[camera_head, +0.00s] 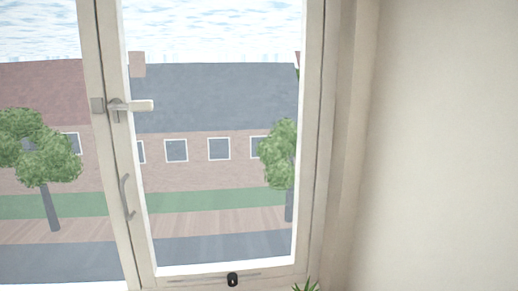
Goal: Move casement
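The casement (313,150) is a tall white-framed window sash with a large glass pane, in the middle of the head view. A light lever handle (137,105) points right on its left stile. A curved pull handle (126,197) sits lower on the same stile. The casement looks shut or nearly shut in its frame; I cannot tell whether there is a small gap. Neither of my grippers is in view.
A small black object (232,280) is at the bottom rail. Green plant leaf tips (305,286) show at the bottom edge. A plain cream wall (440,150) fills the right side. Houses and trees stand outside, beyond the glass.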

